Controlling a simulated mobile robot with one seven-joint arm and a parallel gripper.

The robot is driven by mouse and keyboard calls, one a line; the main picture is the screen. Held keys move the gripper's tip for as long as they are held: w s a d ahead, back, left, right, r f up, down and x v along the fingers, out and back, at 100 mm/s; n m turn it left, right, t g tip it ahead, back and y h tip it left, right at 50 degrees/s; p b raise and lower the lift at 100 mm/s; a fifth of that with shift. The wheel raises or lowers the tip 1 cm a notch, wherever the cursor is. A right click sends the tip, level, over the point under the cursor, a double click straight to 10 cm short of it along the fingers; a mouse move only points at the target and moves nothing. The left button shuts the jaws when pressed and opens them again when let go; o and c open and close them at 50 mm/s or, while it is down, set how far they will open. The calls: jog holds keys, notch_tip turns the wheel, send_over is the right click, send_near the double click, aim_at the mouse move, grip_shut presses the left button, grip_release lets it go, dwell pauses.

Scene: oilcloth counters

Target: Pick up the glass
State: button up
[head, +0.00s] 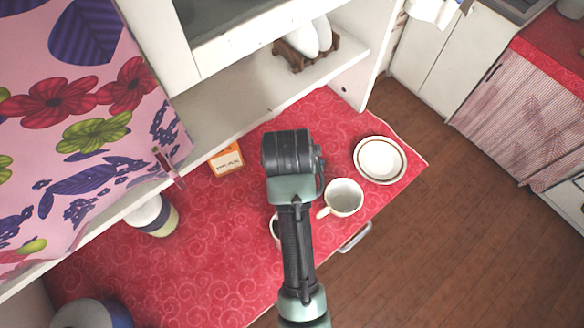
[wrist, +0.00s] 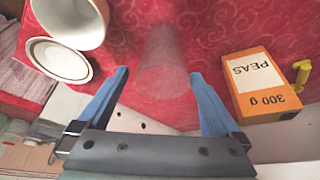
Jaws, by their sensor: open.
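A clear, see-through glass (wrist: 163,62) stands on the red patterned cloth in the wrist view, faint against it. My gripper (wrist: 160,74) is open, with its blue fingers spread to either side of the glass's near end in the picture. I cannot tell whether the glass is fully between the fingers, and no contact shows. In the head view my arm covers the middle of the counter, and I cannot make out the glass or the fingers there.
An orange peas box (wrist: 262,85) stands right of the fingers. A white cup (head: 343,198) and stacked plates (head: 380,160) sit near the red counter's (head: 200,270) right edge. A jar (head: 155,215) stands left. A white shelf (head: 240,100) runs behind, with patterned cloth (head: 90,120) hanging left.

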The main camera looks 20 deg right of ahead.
jog(key=shift+p+x, duration=0.75)
jog(key=shift+x, duration=2.7)
jog(key=shift+a, duration=0.1)
jog(key=c, duration=1.3)
